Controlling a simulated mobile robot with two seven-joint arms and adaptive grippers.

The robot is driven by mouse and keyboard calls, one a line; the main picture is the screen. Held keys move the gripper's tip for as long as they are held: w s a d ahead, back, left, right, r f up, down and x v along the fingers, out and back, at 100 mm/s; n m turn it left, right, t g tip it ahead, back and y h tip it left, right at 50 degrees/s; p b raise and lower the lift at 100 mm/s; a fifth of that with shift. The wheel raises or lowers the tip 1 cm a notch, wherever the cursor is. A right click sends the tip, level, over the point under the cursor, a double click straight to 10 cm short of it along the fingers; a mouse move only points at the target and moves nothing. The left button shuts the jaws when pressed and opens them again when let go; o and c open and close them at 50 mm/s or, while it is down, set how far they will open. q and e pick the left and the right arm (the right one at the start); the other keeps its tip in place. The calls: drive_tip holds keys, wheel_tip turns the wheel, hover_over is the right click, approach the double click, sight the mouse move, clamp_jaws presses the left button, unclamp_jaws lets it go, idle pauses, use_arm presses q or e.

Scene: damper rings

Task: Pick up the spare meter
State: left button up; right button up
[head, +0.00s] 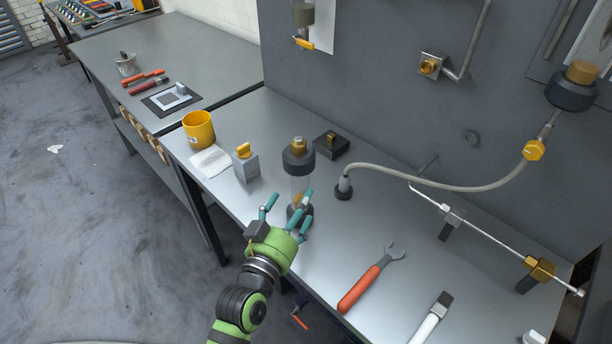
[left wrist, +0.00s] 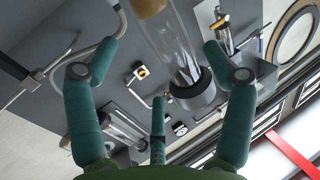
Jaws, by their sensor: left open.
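The spare meter (head: 298,185) appears to be the clear upright tube with dark collars and a brass top, standing on the metal bench. In the left wrist view a clear tube (left wrist: 172,42) with a brass end and a dark collar lies ahead, between the two outer fingers in the picture. My left gripper (head: 288,208) is open, with teal fingers spread at the near side of the meter's lower part. The fingers partly cover its base. I cannot tell whether any finger touches it. My right gripper is not in view.
A grey block with a yellow knob (head: 245,163) and a yellow mug (head: 199,129) stand left of the meter. A dark block (head: 331,145) is behind it. A hose fitting (head: 343,188) stands close on the right. An orange-handled wrench (head: 367,280) lies at the front right.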

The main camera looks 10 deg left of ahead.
sight(300, 195)
use_arm(q)
drive_tip(key=shift+w+d+p, duration=0.1)
drive_tip(key=shift+w+p, duration=0.35)
drive_tip(key=shift+w, duration=0.7)
drive_tip(key=shift+w+d+f, duration=0.1)
drive_tip(key=shift+w, duration=0.5)
drive_tip(key=shift+w+d+f, duration=0.1)
drive_tip(key=shift+w, duration=0.5)
drive_tip(key=shift+w+f, duration=0.15)
drive_tip(key=shift+w, duration=0.35)
drive_tip(key=c, duration=1.6)
clamp_jaws()
drive_tip(key=shift+r+p, duration=0.2)
drive_tip(key=shift+p, duration=0.15)
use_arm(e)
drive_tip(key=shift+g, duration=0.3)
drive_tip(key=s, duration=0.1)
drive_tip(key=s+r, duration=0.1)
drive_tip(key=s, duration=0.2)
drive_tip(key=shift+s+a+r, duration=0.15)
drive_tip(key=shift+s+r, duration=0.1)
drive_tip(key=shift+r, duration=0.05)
